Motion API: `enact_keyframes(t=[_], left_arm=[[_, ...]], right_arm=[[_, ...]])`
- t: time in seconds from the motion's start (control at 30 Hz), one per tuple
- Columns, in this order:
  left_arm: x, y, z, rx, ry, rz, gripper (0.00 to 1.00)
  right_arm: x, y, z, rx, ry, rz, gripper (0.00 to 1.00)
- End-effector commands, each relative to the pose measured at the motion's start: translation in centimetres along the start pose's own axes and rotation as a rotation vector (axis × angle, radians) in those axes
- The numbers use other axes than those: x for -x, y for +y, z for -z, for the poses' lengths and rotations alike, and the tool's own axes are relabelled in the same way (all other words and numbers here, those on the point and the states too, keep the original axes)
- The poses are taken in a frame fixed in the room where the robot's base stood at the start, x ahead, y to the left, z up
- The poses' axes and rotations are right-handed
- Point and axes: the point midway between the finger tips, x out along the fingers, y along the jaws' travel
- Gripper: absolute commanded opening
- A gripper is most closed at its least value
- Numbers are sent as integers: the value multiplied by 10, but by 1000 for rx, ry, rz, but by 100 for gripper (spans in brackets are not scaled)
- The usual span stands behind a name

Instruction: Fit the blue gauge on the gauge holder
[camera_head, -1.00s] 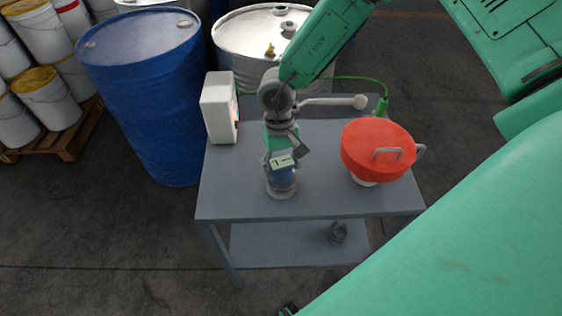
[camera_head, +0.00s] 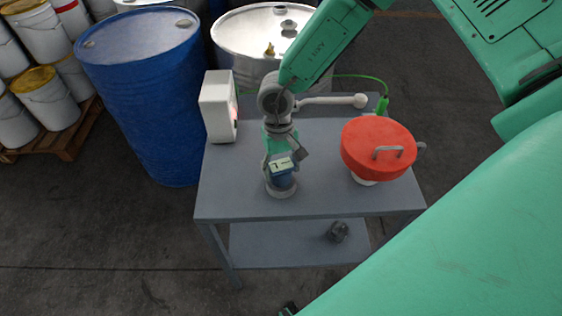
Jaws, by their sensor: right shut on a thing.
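My right gripper (camera_head: 280,163) reaches down from the upper right over the grey table (camera_head: 325,205). It is shut on the blue gauge (camera_head: 284,181), a small dark-blue piece that shows just below the fingers. Under it a round, light-grey base, which looks like the gauge holder (camera_head: 281,192), stands near the front edge of the table. The gauge is right over this base. I cannot tell whether it is seated or a little above, since the gripper hides part of both. My left gripper is not in view.
A white box (camera_head: 217,106) with a red light stands at the table's left. A red-lidded pot (camera_head: 376,147) stands at the right. A pale rod (camera_head: 335,101) lies behind. A blue drum (camera_head: 145,90) and a metal drum (camera_head: 262,35) stand beyond the table.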

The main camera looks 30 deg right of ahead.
Motion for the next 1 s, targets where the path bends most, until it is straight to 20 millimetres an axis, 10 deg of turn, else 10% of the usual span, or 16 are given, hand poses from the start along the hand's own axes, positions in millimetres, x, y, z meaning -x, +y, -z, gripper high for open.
enact_keyframes(t=[0.1, 0.13, 0.2, 0.57, 1.0], left_arm=[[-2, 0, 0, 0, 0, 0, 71], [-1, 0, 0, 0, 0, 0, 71], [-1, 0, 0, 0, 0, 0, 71], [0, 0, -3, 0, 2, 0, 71], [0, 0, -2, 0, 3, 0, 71]], right_arm=[[-3, 0, 1, -1, 0, 1, 6], [-3, 0, 1, 0, 0, 1, 62], [-2, 0, 1, -1, 0, 0, 79], [4, 0, 1, -2, 1, 2, 79], [89, 0, 2, -1, 1, 4, 79]])
